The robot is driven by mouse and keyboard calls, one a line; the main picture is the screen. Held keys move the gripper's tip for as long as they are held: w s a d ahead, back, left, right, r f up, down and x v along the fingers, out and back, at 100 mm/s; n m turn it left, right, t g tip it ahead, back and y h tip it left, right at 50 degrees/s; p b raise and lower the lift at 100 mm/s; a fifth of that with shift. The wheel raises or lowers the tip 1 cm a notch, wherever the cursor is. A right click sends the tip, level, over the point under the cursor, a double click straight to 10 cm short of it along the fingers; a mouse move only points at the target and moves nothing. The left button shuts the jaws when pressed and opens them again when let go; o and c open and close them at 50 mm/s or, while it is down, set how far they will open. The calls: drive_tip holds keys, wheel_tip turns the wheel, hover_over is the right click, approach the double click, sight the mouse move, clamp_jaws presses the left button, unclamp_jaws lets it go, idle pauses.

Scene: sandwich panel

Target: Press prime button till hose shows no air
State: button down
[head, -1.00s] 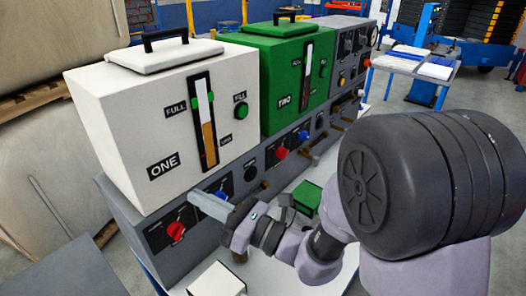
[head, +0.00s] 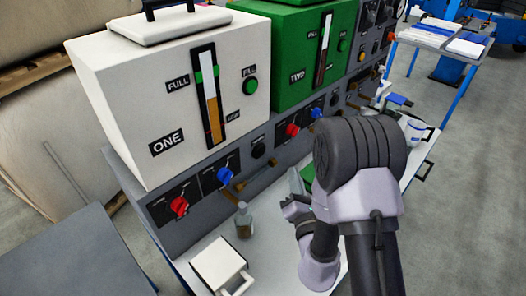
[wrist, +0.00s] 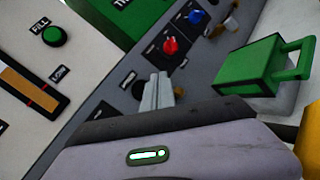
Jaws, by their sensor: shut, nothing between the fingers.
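The grey panel front (head: 205,180) carries red and blue knobs, with a dark round knob or button (head: 258,148) right of the first blue knob (head: 226,175). It also shows in the wrist view (wrist: 139,90). I cannot read which control is the prime button. No hose can be made out clearly; a brown spout (head: 236,188) sticks out below the first blue knob. My gripper (head: 295,180) is shut and empty, in front of the panel and right of that dark button. In the wrist view its fingers (wrist: 157,88) point toward the panel.
White tank ONE (head: 165,105) and green tank TWO (head: 290,60) stand on the panel, each with a level gauge. A small jar (head: 243,220) and a white lidded box (head: 220,265) stand on the white bench. A green box (wrist: 250,68) is right of my gripper.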

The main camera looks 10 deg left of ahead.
sight(260, 151)
drive_tip(key=w+a+p, duration=0.5)
drive_tip(key=a, duration=0.2)
drive_tip(key=shift+w, duration=0.2)
drive_tip(key=shift+a+p, duration=0.1)
drive_tip(key=shift+p, duration=0.2)
idle(1.8)
drive_tip(key=shift+w+a, duration=0.25)
drive_tip(key=shift+a, duration=0.05)
